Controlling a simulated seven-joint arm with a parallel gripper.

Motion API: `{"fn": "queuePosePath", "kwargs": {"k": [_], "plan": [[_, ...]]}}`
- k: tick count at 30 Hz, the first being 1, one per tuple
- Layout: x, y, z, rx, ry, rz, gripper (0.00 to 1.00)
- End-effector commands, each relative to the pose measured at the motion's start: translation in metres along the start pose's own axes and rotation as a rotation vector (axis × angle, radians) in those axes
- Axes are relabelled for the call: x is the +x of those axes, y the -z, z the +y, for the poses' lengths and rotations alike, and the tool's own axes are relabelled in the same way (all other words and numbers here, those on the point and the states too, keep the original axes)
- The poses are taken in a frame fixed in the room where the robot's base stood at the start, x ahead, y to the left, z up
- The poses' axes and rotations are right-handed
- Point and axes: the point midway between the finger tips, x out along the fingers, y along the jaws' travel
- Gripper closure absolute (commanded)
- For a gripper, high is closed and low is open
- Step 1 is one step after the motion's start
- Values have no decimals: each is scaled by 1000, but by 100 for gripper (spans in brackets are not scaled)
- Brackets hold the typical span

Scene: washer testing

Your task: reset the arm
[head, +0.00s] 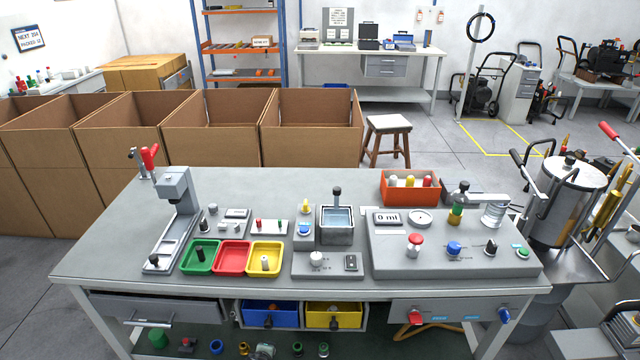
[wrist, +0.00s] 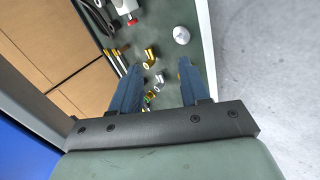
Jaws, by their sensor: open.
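My gripper (wrist: 160,66) shows in the wrist view with its two blue fingers spread apart and nothing between them. Past the fingers is a green surface (wrist: 198,35) with small parts on it. Brass fittings (wrist: 151,53) and a white rounded piece (wrist: 181,35) lie there, apart from the fingers. My arm and gripper do not show in the head view.
The grey workbench (head: 115,250) carries a press (head: 178,195), green (head: 187,262), red (head: 232,270) and yellow (head: 278,258) trays, a test station (head: 400,262) and an orange bin (head: 402,198). Cardboard boxes (head: 312,135) stand behind it. A steel tank (head: 565,200) stands at right.

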Motion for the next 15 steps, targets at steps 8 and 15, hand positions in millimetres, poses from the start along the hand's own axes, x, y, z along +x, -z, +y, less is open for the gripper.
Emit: {"fn": "queuePosePath", "kwargs": {"k": [8, 15], "plan": [[12, -148, -24, 263, 156, -287, 55], [-5, -250, -64, 487, 309, -512, 55]]}}
